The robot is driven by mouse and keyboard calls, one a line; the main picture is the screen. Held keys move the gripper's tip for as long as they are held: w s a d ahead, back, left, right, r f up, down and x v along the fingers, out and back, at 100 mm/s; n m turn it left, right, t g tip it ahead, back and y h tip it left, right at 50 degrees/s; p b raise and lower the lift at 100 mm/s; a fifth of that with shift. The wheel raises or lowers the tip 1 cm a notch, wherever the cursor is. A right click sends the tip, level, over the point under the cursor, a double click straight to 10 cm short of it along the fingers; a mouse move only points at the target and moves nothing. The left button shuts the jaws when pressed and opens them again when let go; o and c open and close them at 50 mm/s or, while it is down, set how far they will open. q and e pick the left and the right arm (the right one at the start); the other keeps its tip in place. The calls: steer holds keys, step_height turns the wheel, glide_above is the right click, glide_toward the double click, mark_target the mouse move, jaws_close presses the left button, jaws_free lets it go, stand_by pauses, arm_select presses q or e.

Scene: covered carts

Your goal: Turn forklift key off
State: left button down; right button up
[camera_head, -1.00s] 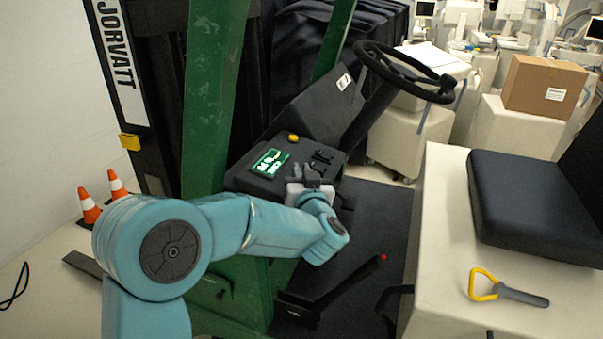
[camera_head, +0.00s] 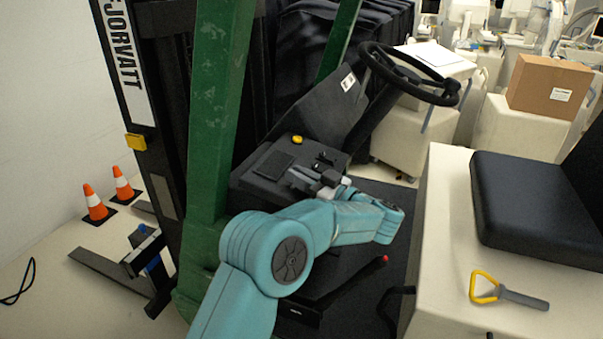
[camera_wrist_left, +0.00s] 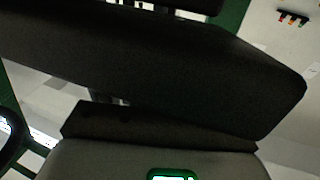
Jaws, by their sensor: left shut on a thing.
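The forklift's dark console (camera_head: 256,188) carries a display panel (camera_head: 272,165), which looks dark in the head view, and a yellow button (camera_head: 297,140). My left gripper (camera_head: 299,176) reaches the console's right side, below the display, with its fingers pointing left. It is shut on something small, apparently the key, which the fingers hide. In the left wrist view a broad dark surface fills the middle, and a green-edged patch (camera_wrist_left: 170,176) shows at the bottom edge. My right gripper is in neither view.
The steering wheel (camera_head: 408,73) is above and right of the console. A green mast post (camera_head: 217,110) stands close on the left. A lever with a red knob (camera_head: 385,259) rises from the floor. A yellow-handled tool (camera_head: 505,292) lies by the black seat (camera_head: 525,208).

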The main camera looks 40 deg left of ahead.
arm_select(q)
steer(key=g, duration=0.1)
steer(key=n+g+b, duration=0.2)
steer(key=shift+s+f, duration=0.15)
steer(key=shift+f, duration=0.1)
steer(key=shift+s+n+g+b, duration=0.1)
steer(key=shift+n+g+b, duration=0.7)
steer(key=shift+g+b, duration=0.3)
steer(key=shift+r+n+b, duration=0.25)
steer(key=shift+n+b, duration=0.05)
steer(key=shift+b, duration=0.25)
steer(key=shift+r, duration=0.1)
steer(key=c, duration=1.2)
jaws_free()
steer(key=shift+d, duration=0.1)
steer(key=shift+c, duration=0.2)
